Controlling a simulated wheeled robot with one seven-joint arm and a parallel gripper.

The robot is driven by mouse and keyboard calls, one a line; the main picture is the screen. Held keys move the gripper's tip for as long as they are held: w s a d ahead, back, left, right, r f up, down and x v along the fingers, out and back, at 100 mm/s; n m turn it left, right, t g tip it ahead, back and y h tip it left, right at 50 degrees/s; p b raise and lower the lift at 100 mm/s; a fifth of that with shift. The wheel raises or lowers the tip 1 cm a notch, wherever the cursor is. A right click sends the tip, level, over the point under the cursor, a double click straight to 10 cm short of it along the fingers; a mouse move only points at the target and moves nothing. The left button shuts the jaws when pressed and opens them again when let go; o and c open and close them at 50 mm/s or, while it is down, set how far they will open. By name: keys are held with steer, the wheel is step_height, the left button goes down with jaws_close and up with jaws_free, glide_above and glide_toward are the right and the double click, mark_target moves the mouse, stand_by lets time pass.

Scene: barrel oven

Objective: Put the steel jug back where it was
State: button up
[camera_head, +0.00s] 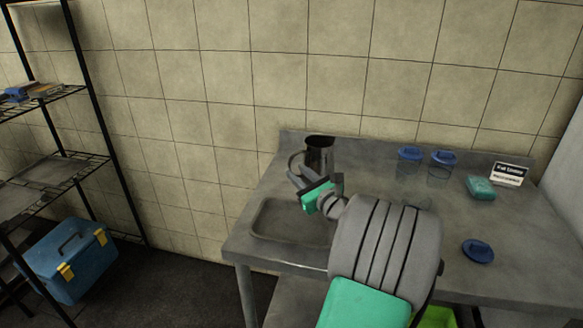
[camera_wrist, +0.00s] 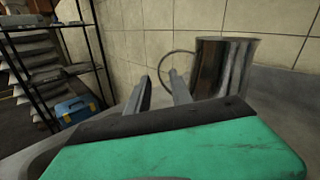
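The steel jug (camera_head: 321,158) stands upright at the back of the steel counter, near the tiled wall, with its handle toward the left. In the wrist view the jug (camera_wrist: 222,66) is right of the fingers, and its looped handle (camera_wrist: 163,58) shows behind and between the fingertips. My gripper (camera_head: 298,178) is just in front of the handle side of the jug. In the wrist view the two fingers of my gripper (camera_wrist: 160,76) are apart with a gap between them. Whether a finger touches the handle, I cannot tell. The jug's base is partly hidden.
A sink basin (camera_head: 272,226) lies below and left of my gripper. Two blue-lidded jars (camera_head: 410,166) (camera_head: 441,168), a teal sponge (camera_head: 480,187), a small sign (camera_head: 510,174) and a blue lid (camera_head: 478,250) are on the right. A shelf rack (camera_head: 99,120) and blue toolbox (camera_head: 72,262) stand left.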

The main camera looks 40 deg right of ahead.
steer(key=s, duration=0.4)
steer(key=s+a, duration=0.1)
steer(key=s, duration=0.2)
steer(key=shift+s, duration=0.1)
